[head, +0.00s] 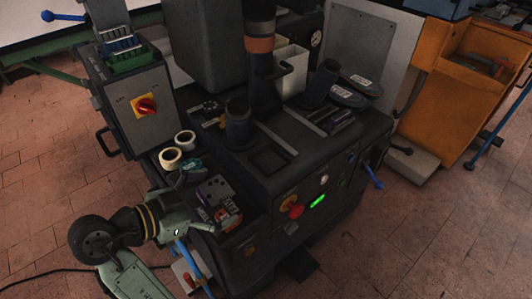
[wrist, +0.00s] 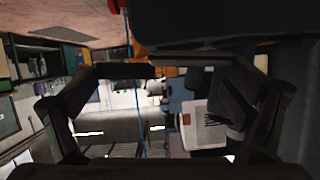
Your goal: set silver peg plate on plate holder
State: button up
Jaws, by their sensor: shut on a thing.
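The silver peg plate (head: 215,188) is a small grey block with dark holes, low at the left front of the dark press in the head view. My gripper (head: 203,203) is beside it, at the end of my green arm, and is shut on it. In the wrist view my gripper's fingers (wrist: 152,65) come in from both sides and nearly meet. The plate itself is hard to make out there. A square recessed frame (head: 266,158) on top of the press may be the plate holder; I cannot be sure.
Two tape rolls (head: 178,148) lie behind the plate. Orange-labelled items (head: 229,215) lie just in front of it. A dark cylinder (head: 239,127) stands on the press beside the square frame.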

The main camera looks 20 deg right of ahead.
aim_at(218, 121)
jog(key=z, duration=1.1)
jog(key=k+j+z, duration=0.5)
jog(key=k+j, duration=0.1)
jog(key=j, duration=0.2)
jog(key=k+j, duration=0.15)
jog(key=j, duration=0.15)
jog(key=i+l, duration=0.15)
jog(key=i, duration=0.15)
